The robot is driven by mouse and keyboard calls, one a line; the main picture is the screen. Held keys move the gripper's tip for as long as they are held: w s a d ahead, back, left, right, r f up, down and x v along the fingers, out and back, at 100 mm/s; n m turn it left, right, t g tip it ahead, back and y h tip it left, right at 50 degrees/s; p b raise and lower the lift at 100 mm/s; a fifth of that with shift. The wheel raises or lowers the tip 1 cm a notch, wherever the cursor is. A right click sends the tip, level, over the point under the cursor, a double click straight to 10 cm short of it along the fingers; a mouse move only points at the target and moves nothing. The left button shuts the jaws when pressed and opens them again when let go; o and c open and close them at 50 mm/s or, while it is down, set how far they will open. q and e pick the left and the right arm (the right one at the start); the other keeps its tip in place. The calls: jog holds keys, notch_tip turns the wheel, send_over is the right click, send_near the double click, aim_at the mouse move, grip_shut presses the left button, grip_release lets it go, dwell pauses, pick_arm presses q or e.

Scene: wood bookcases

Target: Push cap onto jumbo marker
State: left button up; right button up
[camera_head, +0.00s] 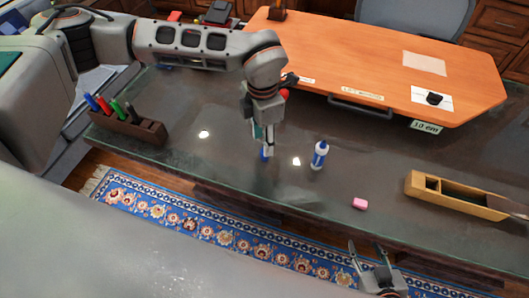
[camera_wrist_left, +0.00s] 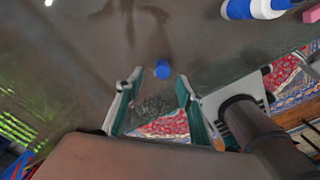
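A small blue cap (camera_head: 264,155) stands on the dark desk top, just below my left gripper (camera_head: 266,147). In the left wrist view the cap (camera_wrist_left: 163,69) shows in the gap between the two fingertips of the left gripper (camera_wrist_left: 159,78), slightly beyond them. That gripper is open and points down, with nothing held. My right gripper (camera_head: 365,245) is open and empty at the desk's front side.
A pink eraser (camera_head: 360,203) lies right of the marker. A wooden box (camera_head: 455,197) lies further right. A dark holder (camera_head: 127,127) with several coloured markers is at the left. An orange board (camera_head: 380,60) covers the back. The desk around the marker is clear.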

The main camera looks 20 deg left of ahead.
pick_arm(q)
jog(key=shift+s+d+f, duration=0.1)
jog(key=shift+f, duration=1.25)
jog(key=shift+d+f, duration=0.1)
jog(key=shift+f, duration=1.2)
jog(key=c, duration=0.8)
